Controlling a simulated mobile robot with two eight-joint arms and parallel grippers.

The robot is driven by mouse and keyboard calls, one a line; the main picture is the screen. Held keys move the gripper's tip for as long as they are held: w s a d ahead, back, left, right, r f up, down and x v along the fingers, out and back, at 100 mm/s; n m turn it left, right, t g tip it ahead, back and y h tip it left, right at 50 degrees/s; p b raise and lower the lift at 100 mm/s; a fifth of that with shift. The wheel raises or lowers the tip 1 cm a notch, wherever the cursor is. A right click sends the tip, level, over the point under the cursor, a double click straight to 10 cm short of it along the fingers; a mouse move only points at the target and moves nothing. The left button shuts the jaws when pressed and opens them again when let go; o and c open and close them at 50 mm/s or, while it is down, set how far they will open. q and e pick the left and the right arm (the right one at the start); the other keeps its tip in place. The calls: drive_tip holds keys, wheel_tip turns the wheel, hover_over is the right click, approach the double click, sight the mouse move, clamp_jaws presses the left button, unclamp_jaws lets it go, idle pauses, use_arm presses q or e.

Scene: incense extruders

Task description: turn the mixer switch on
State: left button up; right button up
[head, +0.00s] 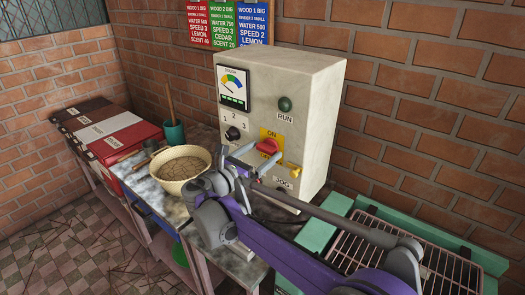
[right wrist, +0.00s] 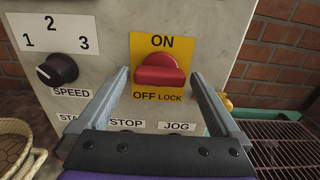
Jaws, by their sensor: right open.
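The mixer switch is a red knob (head: 267,146) on a yellow plate on the front of the grey control box (head: 318,110). In the right wrist view the red knob (right wrist: 158,72) sits between the words ON above and OFF LOCK below. Its grip bar looks level; I cannot tell which setting it is at. My right gripper (head: 266,152) is open in front of the knob, and in the right wrist view its two fingertips (right wrist: 160,76) stand apart to the left and right of it. I cannot tell whether they touch it. My left gripper is not in view.
A black speed dial (right wrist: 57,69) is left of the switch, and a green RUN lamp (head: 285,104) is above it. A bowl of brown powder (head: 182,166) stands on the bench. A wire rack (head: 400,250) lies at the right. A brick wall is behind.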

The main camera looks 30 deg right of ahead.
drive_tip(key=shift+w+d, duration=0.2)
drive_tip(key=shift+d, duration=0.15)
drive_tip(key=c, duration=1.2)
